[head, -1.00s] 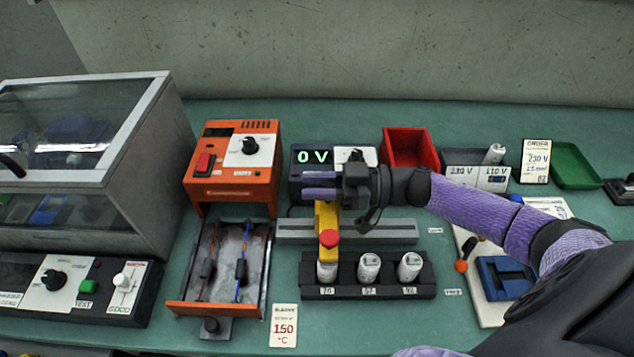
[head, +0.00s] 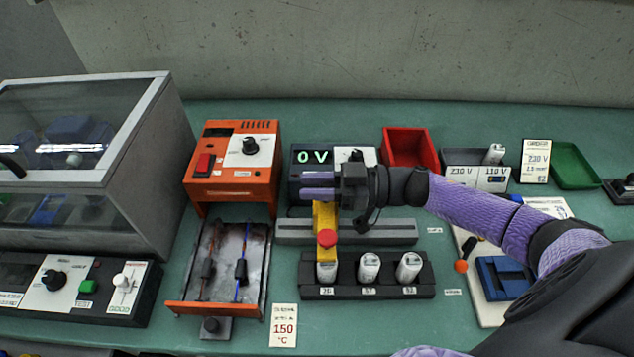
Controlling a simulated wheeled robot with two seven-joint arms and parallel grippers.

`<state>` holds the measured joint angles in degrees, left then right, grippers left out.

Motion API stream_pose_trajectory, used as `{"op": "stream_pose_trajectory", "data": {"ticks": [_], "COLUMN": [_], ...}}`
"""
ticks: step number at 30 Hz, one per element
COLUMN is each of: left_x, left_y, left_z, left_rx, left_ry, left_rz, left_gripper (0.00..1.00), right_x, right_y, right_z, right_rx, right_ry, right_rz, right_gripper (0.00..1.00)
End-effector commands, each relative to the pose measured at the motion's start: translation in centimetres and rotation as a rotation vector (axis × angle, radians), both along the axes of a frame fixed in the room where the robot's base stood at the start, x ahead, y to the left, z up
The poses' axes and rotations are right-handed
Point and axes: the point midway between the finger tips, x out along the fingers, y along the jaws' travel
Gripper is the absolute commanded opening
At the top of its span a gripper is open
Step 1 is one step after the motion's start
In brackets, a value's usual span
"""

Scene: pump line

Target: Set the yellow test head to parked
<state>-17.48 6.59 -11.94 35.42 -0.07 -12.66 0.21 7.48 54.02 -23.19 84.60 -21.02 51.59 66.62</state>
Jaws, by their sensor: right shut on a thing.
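The yellow test head (head: 325,216) with a red knob (head: 327,238) on its front end stands at the left part of a grey rail (head: 375,231). Its front end is above the leftmost of three white cylinders (head: 326,269) in a black rack (head: 395,291). My right gripper (head: 320,188), with purple fingers, is shut on the test head at its back end. The fingers and wrist hide the back of the head. My left gripper is not in view.
Behind the gripper is a black meter (head: 299,158) reading 0 V. An orange unit (head: 236,165) and its open tray (head: 176,310) stand to the left. A red bin (head: 405,147) is behind my right arm. A lidded case (head: 165,150) fills the far left.

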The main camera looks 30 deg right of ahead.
Motion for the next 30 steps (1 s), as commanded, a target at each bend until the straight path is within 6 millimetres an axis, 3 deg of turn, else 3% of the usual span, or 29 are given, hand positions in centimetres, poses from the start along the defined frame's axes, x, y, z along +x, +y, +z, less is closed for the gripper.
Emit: {"op": "stream_pose_trajectory", "data": {"ticks": [10, 21, 22, 24, 27, 30], "left_x": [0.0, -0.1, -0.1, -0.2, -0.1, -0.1], "left_y": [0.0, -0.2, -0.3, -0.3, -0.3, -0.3], "left_z": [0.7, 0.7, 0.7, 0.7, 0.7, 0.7], "left_rx": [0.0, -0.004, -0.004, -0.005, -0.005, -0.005], "left_ry": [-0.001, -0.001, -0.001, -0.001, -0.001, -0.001], "left_rz": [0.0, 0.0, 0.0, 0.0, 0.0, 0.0], "left_gripper": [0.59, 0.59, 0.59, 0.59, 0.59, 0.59], "right_x": [3.3, 3.7, 3.7, 3.7, 3.7, 3.7], "right_y": [5.5, 6.1, 6.1, 6.1, 6.1, 6.1], "right_z": [0.1, 0.0, 0.0, 0.0, 0.0, 0.0], "right_rx": [0.003, 0.0, 0.0, 0.0, 0.0, 0.0], "right_ry": [-0.002, -0.001, -0.001, -0.001, -0.001, -0.001], "right_rz": [0.0, 0.0, 0.0, 0.0, 0.0, 0.0], "right_gripper": [0.0, 0.0, 0.35, 0.49, 0.66, 0.66]}}
